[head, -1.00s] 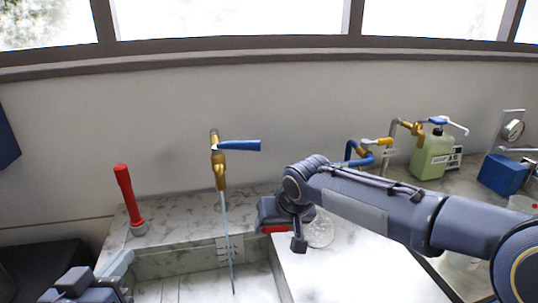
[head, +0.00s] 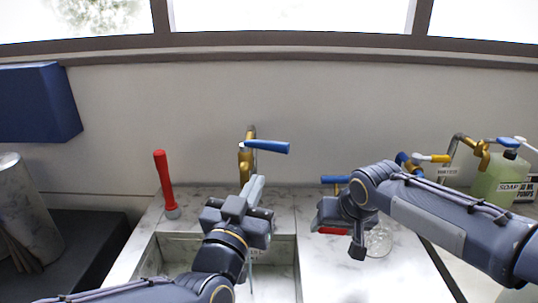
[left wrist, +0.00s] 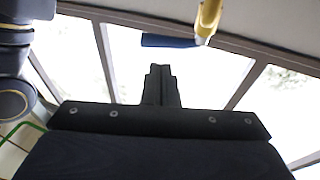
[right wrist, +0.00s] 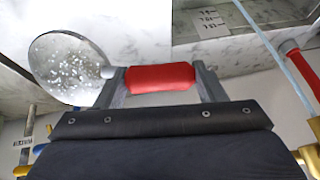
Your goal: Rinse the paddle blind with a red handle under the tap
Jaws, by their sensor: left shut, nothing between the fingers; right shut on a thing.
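The paddle blind has a red handle (right wrist: 160,77) and a round grey disc (right wrist: 72,68) with pale specks. My right gripper (head: 336,238) is shut on the handle, above the counter right of the sink; the disc (head: 379,241) sticks out to the right. The brass tap (head: 245,162) has a blue lever (head: 266,147). A thin water stream (right wrist: 272,55) runs in the right wrist view. My left gripper (head: 257,183) is shut and empty, pointing up in front of the tap and partly hiding it. The left wrist view shows its closed fingers (left wrist: 161,84) below the lever (left wrist: 168,41) and spout (left wrist: 208,20).
The sink (head: 170,250) lies below the tap, partly hidden by my left arm. An upright red-handled object (head: 164,182) stands left of it. A green soap bottle (head: 497,180) and other taps are at the right. A blue box (head: 38,103) hangs at the left.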

